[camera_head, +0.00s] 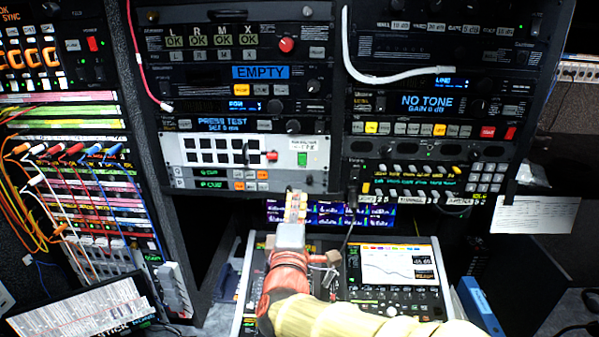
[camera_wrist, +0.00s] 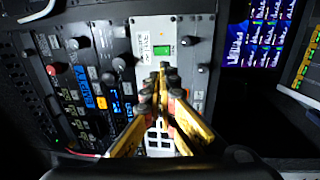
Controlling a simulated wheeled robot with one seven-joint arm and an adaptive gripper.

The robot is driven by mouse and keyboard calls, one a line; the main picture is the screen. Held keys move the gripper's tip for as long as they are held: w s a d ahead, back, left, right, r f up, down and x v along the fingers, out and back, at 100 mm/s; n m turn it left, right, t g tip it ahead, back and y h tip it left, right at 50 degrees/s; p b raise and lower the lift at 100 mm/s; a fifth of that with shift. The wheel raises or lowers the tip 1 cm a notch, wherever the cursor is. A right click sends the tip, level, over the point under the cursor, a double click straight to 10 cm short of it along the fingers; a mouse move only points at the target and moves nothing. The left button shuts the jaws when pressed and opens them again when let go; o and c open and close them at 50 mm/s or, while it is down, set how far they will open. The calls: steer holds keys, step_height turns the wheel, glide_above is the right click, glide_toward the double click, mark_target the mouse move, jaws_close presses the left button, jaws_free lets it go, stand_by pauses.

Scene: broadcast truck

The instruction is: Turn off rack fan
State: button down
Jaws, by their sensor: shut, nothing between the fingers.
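A green rocker switch (camera_head: 302,159) sits at the right end of a light grey panel (camera_head: 275,148) in the middle rack. A small label above it is too blurred to read with certainty. In the wrist view the green switch (camera_wrist: 162,50) shows just beyond my fingertips, with a white label beside it. My gripper (camera_head: 296,205) is below the grey panel in the head view. In the wrist view my gripper (camera_wrist: 163,76) has its yellow fingers closed together and empty, pointing at the panel close to the switch. I cannot tell whether the tips touch the panel.
A white cable (camera_head: 385,78) and a console with a screen (camera_head: 398,264) are nearby. Patch cables hang at left.

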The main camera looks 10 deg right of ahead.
mark_target(301, 155)
steer(key=p+x, duration=0.2)
steer(key=x, duration=1.1)
steer(key=shift+w+d, duration=0.1)
steer(key=shift+w, duration=0.3)
steer(key=shift+r+p, duration=0.2)
steer(key=shift+p, duration=0.1)
steer(key=r+g+p, duration=0.1)
steer(key=p, duration=0.3)
steer(key=shift+w+d+p, duration=0.1)
steer(key=shift+w+p, duration=0.2)
steer(key=shift+p, duration=0.1)
steer(key=shift+r, duration=0.4)
steer(key=shift+f, duration=0.1)
steer(key=shift+d, duration=0.1)
